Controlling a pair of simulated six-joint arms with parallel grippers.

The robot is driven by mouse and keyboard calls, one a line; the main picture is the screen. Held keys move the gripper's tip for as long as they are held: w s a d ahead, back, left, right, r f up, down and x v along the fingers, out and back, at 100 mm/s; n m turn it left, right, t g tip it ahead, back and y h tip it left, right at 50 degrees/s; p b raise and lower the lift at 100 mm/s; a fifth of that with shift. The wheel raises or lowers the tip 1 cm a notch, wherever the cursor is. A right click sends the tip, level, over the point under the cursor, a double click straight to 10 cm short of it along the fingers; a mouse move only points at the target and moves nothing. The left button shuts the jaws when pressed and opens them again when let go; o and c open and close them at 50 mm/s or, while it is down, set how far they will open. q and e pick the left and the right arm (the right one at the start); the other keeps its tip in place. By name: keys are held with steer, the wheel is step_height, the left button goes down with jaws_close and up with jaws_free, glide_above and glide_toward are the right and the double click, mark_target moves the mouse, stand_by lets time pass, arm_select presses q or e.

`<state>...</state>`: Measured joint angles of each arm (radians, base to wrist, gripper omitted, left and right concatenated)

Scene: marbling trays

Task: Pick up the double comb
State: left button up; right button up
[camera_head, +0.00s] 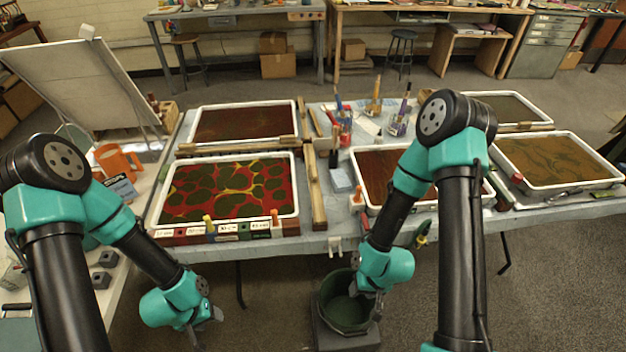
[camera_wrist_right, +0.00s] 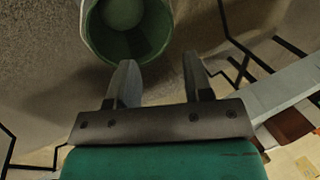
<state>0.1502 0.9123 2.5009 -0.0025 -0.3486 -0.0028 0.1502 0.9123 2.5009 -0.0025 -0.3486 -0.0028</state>
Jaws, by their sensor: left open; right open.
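I cannot make out for sure which thing is the double comb. Long wooden bars lie among the trays: one (camera_head: 314,190) runs front to back right of the red-and-green tray, another (camera_head: 236,147) lies crosswise behind that tray. Teeth are too small to see. My left gripper (camera_head: 207,328) hangs empty in front of the table, below its edge. My right gripper (camera_head: 368,294) hangs over a dark green bucket on the floor side of the table. In the right wrist view its fingers (camera_wrist_right: 161,80) are apart with nothing between them.
The green bucket (camera_head: 344,312) stands below my right gripper; it also shows in the right wrist view (camera_wrist_right: 88,38). White-rimmed trays cover the table, including the red-and-green one (camera_head: 297,190). Brushes in jars (camera_head: 345,127) stand mid-table.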

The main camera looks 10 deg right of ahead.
steer(key=o, duration=1)
